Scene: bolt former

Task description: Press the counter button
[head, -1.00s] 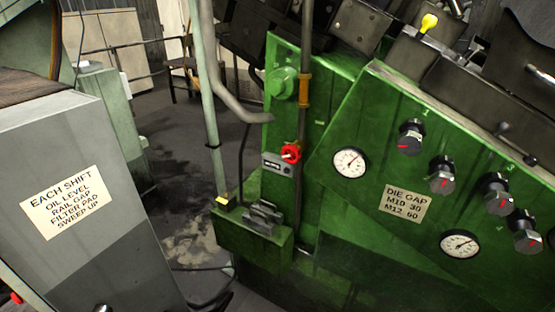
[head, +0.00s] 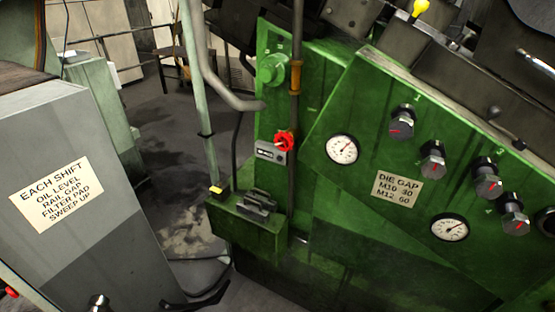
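A small grey counter box (head: 269,152) with a dark window is mounted on the green machine's upright panel, left of the upper dial. A red round knob (head: 284,141) sits at its upper right, in front of or beside a thin vertical pipe. No separate button on the counter can be made out at this size. Neither of my grippers can be made out in the head view. A dark curved shape (head: 205,299) shows at the bottom edge; I cannot tell what it is.
The green machine carries two dials (head: 342,149), several black knobs with red marks (head: 403,122) and a die-gap label (head: 397,190). A green ledge (head: 240,230) juts out below the counter. A grey cabinet (head: 60,150) stands at left, with a floor gap between.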

